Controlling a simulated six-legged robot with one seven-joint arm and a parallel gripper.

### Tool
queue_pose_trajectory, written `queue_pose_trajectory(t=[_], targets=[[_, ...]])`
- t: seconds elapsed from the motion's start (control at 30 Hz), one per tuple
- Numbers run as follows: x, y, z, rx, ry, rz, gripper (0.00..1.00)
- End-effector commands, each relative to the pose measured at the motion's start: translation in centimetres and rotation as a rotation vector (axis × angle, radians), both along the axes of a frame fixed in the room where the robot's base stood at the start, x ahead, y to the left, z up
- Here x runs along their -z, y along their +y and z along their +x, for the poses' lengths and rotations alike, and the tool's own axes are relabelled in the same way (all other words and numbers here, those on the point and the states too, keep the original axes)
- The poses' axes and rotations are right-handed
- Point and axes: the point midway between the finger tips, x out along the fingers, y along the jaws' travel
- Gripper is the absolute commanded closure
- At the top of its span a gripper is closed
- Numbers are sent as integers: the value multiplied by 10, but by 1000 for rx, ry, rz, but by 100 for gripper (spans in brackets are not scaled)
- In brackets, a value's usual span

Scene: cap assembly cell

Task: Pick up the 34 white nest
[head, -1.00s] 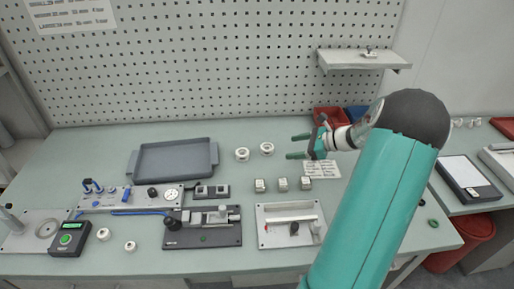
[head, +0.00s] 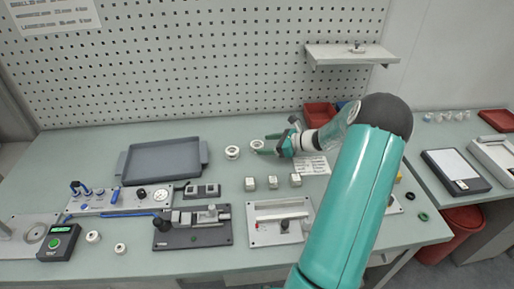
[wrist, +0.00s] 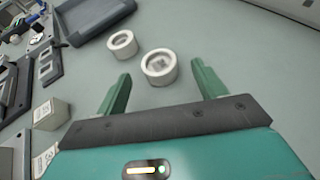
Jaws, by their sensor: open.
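Two white round nests with hollow centres lie side by side on the bench: a right one (head: 257,145) and a left one (head: 232,152). Their size markings are not legible, so I cannot tell which is the 34. My gripper (head: 266,145) is open and empty, pointing left at the right nest. In the wrist view the nearer nest (wrist: 159,66) sits ahead, between the lines of the two fingertips (wrist: 161,80). The other nest (wrist: 122,45) is farther off, to the left. I see no contact.
Several small pale blocks (head: 273,183) stand in a row in front of my gripper. A grey tray (head: 122,165) lies left of the nests. Two more white rings (head: 93,236) (head: 120,248) lie at the front left.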

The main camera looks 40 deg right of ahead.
Motion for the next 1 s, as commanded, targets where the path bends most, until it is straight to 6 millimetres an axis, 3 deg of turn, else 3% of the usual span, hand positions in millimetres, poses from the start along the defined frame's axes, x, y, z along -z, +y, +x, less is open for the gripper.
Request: queue_pose_trajectory(t=[0.3, 0.53, 0.8, 1.0], targets=[[16, 20, 37, -4, -1, 0, 30], [17, 21, 39, -4, 0, -1, 30], [17, 21, 39, -3, 0, 0, 78], [17, 21, 39, -4, 0, -1, 78]])
